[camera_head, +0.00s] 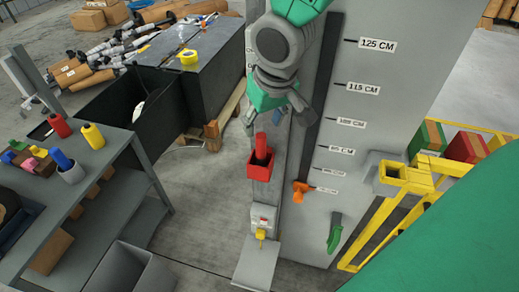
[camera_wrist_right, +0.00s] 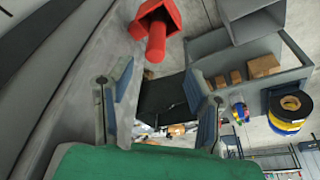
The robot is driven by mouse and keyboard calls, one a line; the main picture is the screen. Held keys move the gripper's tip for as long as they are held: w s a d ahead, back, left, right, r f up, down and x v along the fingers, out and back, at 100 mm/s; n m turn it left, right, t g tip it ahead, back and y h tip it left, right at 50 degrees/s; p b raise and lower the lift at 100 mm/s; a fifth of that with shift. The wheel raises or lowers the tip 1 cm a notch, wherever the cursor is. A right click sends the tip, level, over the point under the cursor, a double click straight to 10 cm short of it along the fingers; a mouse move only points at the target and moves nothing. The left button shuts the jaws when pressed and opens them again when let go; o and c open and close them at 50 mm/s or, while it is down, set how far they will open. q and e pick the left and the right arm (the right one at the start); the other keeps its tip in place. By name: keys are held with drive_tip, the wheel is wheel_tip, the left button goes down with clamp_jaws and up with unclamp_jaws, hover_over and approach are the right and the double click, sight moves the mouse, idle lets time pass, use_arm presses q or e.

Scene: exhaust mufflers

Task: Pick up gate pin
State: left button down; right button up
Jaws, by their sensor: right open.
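A red pin-like cylinder (camera_head: 261,150) stands in an open red holder (camera_head: 259,171) on the grey post, looking dark from above. It may be the gate pin; no label confirms this. In the wrist view the red cylinder (camera_wrist_right: 156,43) sticks out of the red holder (camera_wrist_right: 165,12), beyond the fingertips. My right gripper (camera_head: 276,118) is just above the holder in the head view, fingers spread. In the wrist view its two fingers (camera_wrist_right: 158,78) are wide apart with nothing between them. My left gripper is not in view.
A tall grey panel with centimetre marks (camera_head: 369,89) stands right of the post, with an orange handle (camera_head: 300,190) and a green handle (camera_head: 334,232). A yellow frame (camera_head: 405,178) is further right. A grey shelf (camera_head: 112,150) with coloured bottles stands left.

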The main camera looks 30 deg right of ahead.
sight(259, 143)
drive_tip(key=x, duration=0.3)
drive_tip(key=shift+w+a+f, duration=0.2)
drive_tip(key=shift+a+f, duration=0.1)
drive_tip(key=f, duration=0.1)
drive_tip(key=w+d+f, duration=0.1)
drive_tip(key=f, duration=0.1)
drive_tip(key=d+f, duration=0.1)
drive_tip(key=shift+w+f, duration=0.15)
drive_tip(key=shift+f, duration=0.1)
drive_tip(key=shift+w+f, duration=0.2)
drive_tip(key=shift+f, duration=0.15)
drive_tip(key=shift+a+f, duration=0.1)
drive_tip(key=shift+a, duration=0.55)
clamp_jaws()
drive_tip(key=shift+d, duration=0.2)
